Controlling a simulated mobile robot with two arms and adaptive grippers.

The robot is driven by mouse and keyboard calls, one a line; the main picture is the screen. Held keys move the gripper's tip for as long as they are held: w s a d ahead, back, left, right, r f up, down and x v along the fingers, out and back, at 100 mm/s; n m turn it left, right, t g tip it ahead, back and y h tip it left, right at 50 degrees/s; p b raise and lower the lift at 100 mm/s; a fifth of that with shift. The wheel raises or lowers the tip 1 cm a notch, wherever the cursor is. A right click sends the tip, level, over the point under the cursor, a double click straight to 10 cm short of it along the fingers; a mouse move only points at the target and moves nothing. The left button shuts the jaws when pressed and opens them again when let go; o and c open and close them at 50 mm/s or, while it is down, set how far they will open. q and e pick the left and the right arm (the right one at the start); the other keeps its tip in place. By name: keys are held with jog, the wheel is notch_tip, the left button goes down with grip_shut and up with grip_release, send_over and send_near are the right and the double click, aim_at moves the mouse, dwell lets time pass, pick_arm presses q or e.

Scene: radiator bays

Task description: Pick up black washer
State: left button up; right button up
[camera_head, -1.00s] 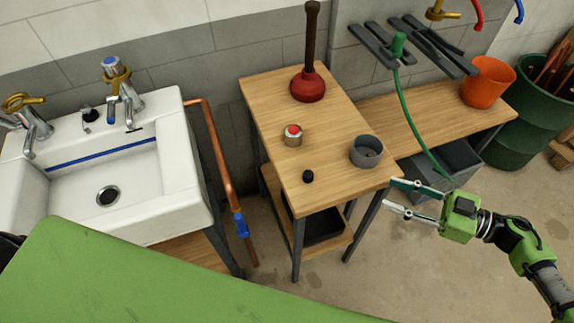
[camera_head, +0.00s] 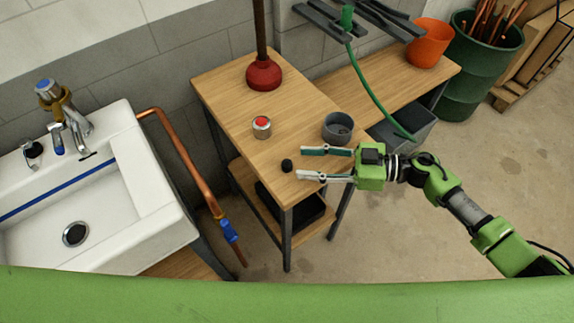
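The black washer (camera_head: 287,165) is a small dark round piece on the wooden table (camera_head: 222,92), near its front edge. My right gripper (camera_head: 306,163) comes in from the right, just right of the washer. Its two fingers are spread, with nothing seen between them. The fingertips look close to the washer, but I cannot tell their height above the tabletop. My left gripper is not in view.
On the table stand a grey cup (camera_head: 337,127), a small red-topped can (camera_head: 262,127) and a red plunger (camera_head: 263,74). A white sink (camera_head: 140,190) and copper pipe (camera_head: 180,160) are at left. An orange bucket (camera_head: 428,44) stands on the bench behind.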

aim_at(291, 164)
jog(key=x, duration=0.2)
jog(key=b+x, duration=0.1)
jog(key=x, duration=0.1)
jog(key=shift+s+f, duration=0.15)
jog(key=shift+f, duration=0.1)
jog(key=shift+a, duration=0.15)
jog(key=c, duration=0.9)
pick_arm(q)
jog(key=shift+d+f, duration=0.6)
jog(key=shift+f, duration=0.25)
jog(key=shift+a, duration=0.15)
pick_arm(e)
jog(key=shift+r, duration=0.1)
